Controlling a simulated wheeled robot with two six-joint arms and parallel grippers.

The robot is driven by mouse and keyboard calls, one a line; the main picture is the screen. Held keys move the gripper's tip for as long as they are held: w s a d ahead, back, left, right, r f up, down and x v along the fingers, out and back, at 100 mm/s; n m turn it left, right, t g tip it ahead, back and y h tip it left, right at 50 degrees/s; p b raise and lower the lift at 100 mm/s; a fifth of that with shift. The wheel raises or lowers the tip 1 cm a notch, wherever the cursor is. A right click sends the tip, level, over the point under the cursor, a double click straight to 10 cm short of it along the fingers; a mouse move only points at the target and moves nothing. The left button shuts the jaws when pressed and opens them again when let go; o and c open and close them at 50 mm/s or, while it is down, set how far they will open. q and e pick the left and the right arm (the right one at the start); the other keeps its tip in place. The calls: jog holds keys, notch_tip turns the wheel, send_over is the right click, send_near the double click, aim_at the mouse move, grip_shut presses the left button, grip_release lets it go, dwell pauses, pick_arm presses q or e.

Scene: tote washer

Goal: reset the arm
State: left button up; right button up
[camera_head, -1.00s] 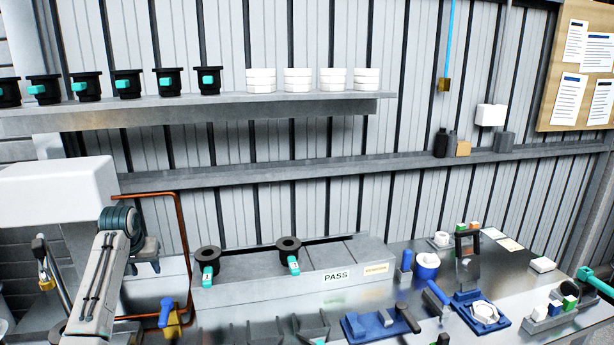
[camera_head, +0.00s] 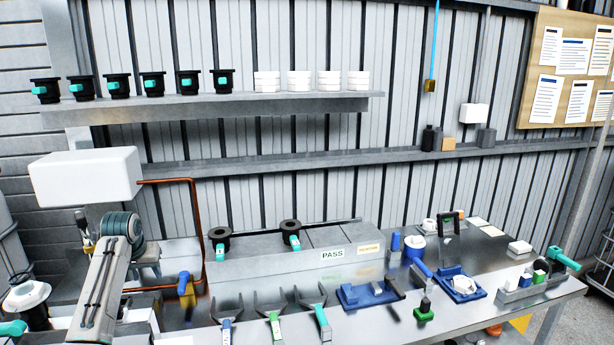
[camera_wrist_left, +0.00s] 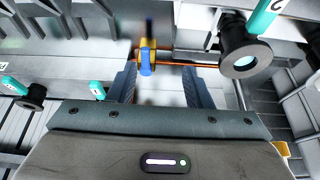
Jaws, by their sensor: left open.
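My left arm comes in from the lower left in the head view, with a grey link and a dark teal ribbed joint. Its gripper is mostly hidden behind that joint there. In the left wrist view my left gripper (camera_wrist_left: 159,68) is open, with two dark ribbed fingers apart and nothing held between them. A yellow fitting with a blue handle (camera_wrist_left: 146,58) on a copper pipe shows beyond the fingers; I cannot tell how far off it is. It also shows in the head view (camera_head: 187,290), right of the arm. My right gripper is not in view.
A metal bench has a raised PASS block (camera_head: 333,254) holding two black ringed parts with teal tags. Forked holders (camera_head: 270,312) and blue fixtures (camera_head: 365,294) stand in front. A white box (camera_head: 85,176) is behind my arm. A shelf (camera_head: 230,106) holds black and white pots.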

pick_arm(q)
jog(key=s+d+f+m, duration=0.1)
jog(key=s+d+f, duration=0.4)
jog(key=s+f, duration=0.5)
jog(key=s+d+f+m, duration=0.1)
jog(key=s+d+f, duration=0.3)
jog(key=s+f, duration=0.55)
jog(key=s+d+r+m, duration=0.1)
jog(key=s+d, duration=0.2)
jog(key=s, duration=1.2)
jog(key=s+d, duration=0.4)
jog(key=s, duration=1.1)
jog(key=a+f+g+b, duration=0.25)
jog(key=f+b, duration=0.45)
jog(key=f, duration=3.1)
jog(key=s+a+f+b, duration=0.1)
jog(key=s+f+b, duration=0.1)
jog(key=s+f, duration=0.7)
jog(key=s+f+b, duration=0.3)
jog(key=s+f, duration=0.6)
jog(key=f, duration=0.5)
jog(key=shift+s+a+f+g, duration=0.2)
jog(key=shift+a+f+g, duration=0.1)
jog(key=shift+a+g, duration=0.1)
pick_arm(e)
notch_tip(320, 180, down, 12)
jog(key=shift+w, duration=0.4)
